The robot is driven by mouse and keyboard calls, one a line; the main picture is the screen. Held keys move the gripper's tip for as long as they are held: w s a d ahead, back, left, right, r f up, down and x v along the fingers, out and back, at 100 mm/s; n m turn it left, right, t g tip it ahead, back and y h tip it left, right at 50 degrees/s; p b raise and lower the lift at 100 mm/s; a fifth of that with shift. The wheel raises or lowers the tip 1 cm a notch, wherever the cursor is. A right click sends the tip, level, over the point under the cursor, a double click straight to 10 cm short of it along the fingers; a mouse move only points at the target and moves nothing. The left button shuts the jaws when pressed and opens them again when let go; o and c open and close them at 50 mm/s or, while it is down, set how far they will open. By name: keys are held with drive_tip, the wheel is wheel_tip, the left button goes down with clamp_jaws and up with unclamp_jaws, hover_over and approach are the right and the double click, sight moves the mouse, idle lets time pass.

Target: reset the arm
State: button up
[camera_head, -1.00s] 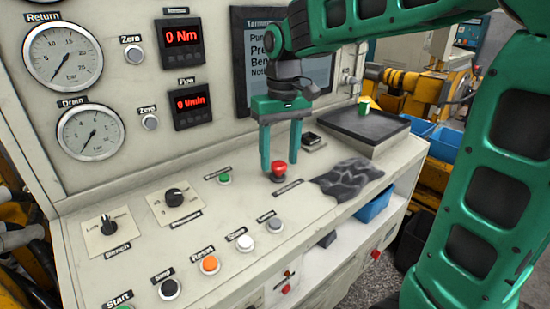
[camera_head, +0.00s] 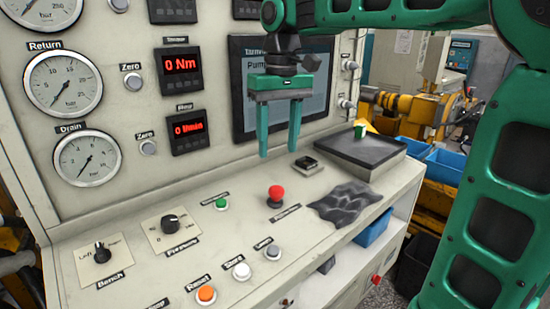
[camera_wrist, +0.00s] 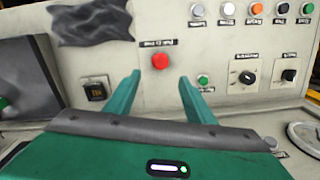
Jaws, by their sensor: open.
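My gripper (camera_head: 279,153) is green, open and empty, with its two fingers pointing down. In the head view it hangs in front of the panel's dark screen (camera_head: 312,100), above the sloped console. The red mushroom button (camera_head: 276,193) stands on the console below the fingertips, with a clear gap. In the wrist view the gripper's fingers (camera_wrist: 158,85) spread to either side, and the red button (camera_wrist: 160,61) shows between and beyond their tips. My green arm runs along the top and right side of the head view.
The console (camera_head: 130,265) carries a green button (camera_head: 221,203), an orange button (camera_head: 205,294), white and grey buttons and two knobs. A crumpled dark cloth (camera_head: 345,203) lies right of the red button. A black tray (camera_head: 355,148) holds a small green-and-white object (camera_head: 360,131). Gauges line the panel.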

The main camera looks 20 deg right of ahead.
drive_tip(key=shift+r, duration=0.3)
drive_tip(key=s+d+f+m, duration=0.3)
drive_tip(key=s+d+f, duration=0.5)
drive_tip(key=s+f, duration=0.2)
drive_tip(key=s+d+f+m, duration=0.4)
drive_tip(key=s+d+f, duration=0.4)
drive_tip(key=s, duration=0.6)
drive_tip(key=shift+s+d+f, duration=0.25)
drive_tip(key=shift+s+f, duration=0.05)
drive_tip(key=shift+f, duration=0.65)
drive_tip(key=shift+w+f, duration=0.2)
drive_tip(key=shift+w, duration=0.45)
